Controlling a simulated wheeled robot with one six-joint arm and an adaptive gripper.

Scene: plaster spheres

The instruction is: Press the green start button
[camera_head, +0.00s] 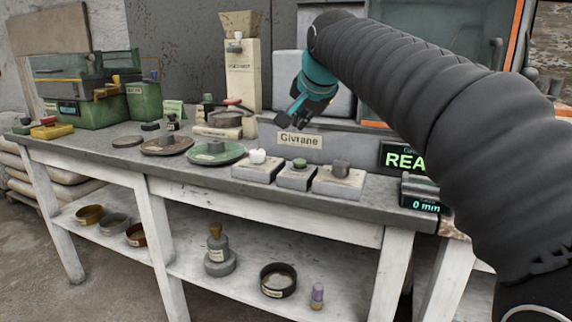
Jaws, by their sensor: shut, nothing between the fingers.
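The green start button (299,163) is a small round cap on the middle one of three pale blocks near the bench's front edge. A white knob (257,156) stands on the block to its left, and a grey cylindrical knob (340,168) on the block to its right. My gripper (284,120) is shut and empty. It hangs in the air above and behind the blocks, apart from the button, near a sign reading "Givrane" (299,140). My dark ribbed arm comes in from the right.
A lit display reading "REA" (404,159) is partly hidden by my arm, above a small "0 mm" readout (420,205). Round plates (216,152) lie left of the blocks. A tall cream dispenser (241,75) stands behind. The lower shelf holds bowls and weights.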

